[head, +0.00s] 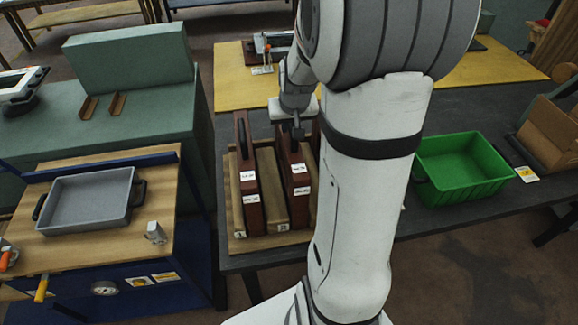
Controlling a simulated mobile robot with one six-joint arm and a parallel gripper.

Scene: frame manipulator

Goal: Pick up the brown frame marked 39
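Two reddish-brown frames stand upright in a wooden rack (236,244) on the dark table. The left brown frame (244,150) and the right brown frame (297,205) each carry white labels on the front edge. The print is too small to tell which one is marked 39. My arm hides the rack's right side.
Tan panels (272,190) stand beside the brown frames in the rack. A green bin (462,166) is right of my arm, with a wooden holder (556,135) beyond it. A grey tray (86,203) lies on the wooden bench at left. A yellow mat (236,80) lies behind the rack.

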